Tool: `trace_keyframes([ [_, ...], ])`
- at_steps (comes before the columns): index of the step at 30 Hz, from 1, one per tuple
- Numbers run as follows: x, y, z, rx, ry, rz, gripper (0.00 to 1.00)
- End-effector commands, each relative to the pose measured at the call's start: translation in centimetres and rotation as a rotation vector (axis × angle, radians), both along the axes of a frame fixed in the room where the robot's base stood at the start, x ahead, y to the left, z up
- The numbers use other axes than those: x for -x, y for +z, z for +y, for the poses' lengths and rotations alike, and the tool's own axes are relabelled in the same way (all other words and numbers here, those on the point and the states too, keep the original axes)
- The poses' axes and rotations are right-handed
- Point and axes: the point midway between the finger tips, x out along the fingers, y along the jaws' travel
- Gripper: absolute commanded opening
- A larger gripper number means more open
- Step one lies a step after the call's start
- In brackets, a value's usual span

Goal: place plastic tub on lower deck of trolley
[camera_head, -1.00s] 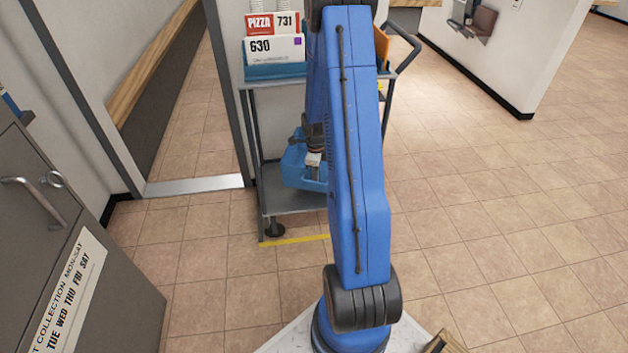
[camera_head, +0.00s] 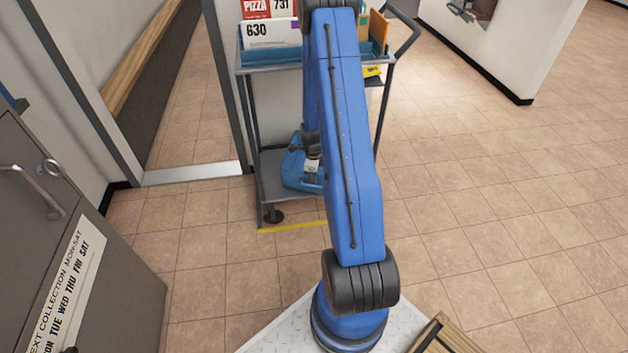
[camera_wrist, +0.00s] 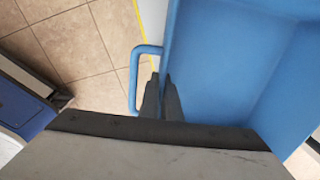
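The blue plastic tub (camera_head: 296,178) is at the lower deck (camera_head: 274,196) of the grey trolley (camera_head: 250,115), partly hidden behind my arm. I cannot tell whether its base touches the deck or is just above it. In the wrist view the tub (camera_wrist: 225,55) fills the right side, with a looped handle on its left wall. My gripper (camera_wrist: 161,78) has its two fingers close together on either side of that wall, near the handle. In the head view my gripper (camera_head: 313,166) is at the tub, its fingertips hidden.
The trolley's top holds a blue tray (camera_head: 268,54) of mail. A yellow floor line (camera_head: 290,227) runs beneath its front. A grey collection box (camera_head: 75,240) stands at the left, near a door frame. Open tiled floor (camera_head: 480,200) lies to the right.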

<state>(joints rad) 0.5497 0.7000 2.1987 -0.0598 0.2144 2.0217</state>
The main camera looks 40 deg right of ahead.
Motion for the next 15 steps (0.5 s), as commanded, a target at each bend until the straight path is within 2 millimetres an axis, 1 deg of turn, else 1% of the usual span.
trace_keyframes([
  [9,-0.05,-0.14,-0.03,0.0,0.0,-0.001,0.0],
  [11,-0.02,-0.17,-0.01,0.001,0.0,-0.001,0.13],
  [12,-0.03,-0.16,-0.02,0.001,0.0,-0.001,0.23],
  [15,-0.02,-0.16,-0.01,0.0,0.0,0.0,0.23],
])
